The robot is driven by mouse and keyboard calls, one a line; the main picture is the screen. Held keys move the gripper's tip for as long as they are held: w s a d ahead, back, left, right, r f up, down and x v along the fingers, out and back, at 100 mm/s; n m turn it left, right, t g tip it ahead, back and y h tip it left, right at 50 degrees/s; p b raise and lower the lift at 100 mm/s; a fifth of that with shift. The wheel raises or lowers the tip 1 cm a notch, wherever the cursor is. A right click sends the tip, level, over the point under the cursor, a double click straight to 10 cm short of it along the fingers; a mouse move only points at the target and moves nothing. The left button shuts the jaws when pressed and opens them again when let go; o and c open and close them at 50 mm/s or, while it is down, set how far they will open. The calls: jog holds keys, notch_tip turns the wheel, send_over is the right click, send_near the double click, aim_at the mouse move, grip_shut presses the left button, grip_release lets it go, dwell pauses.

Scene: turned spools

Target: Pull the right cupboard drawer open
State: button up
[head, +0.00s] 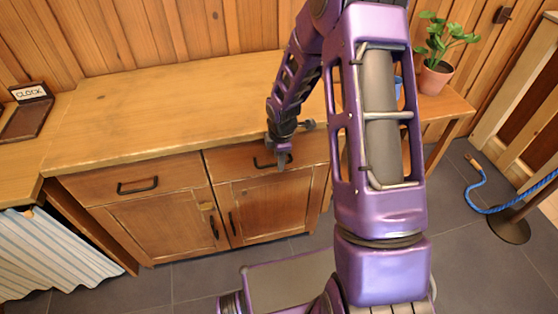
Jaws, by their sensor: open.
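The wooden cupboard has two drawers side by side under its top. The right cupboard drawer (237,161) looks shut, its front in line with the cupboard face. Its dark bar handle (261,164) shows partly, with its right part behind my gripper. My gripper (282,162) is at the right end of this handle, pointing down, with its jaws open. I cannot tell whether the fingers touch the handle or stand around it. My purple arm hides the right edge of the cupboard. The left drawer (105,179) is shut, with its own dark handle (137,186).
Two cupboard doors (160,222) with dark upright handles are shut below the drawers. The wooden cupboard top (170,105) is bare. A potted plant (435,78) stands at the right. A blue rope (480,197) hangs from a dark-based post at the far right.

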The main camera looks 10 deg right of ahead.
jog(key=shift+f, duration=0.2)
grip_shut()
dwell(1.4)
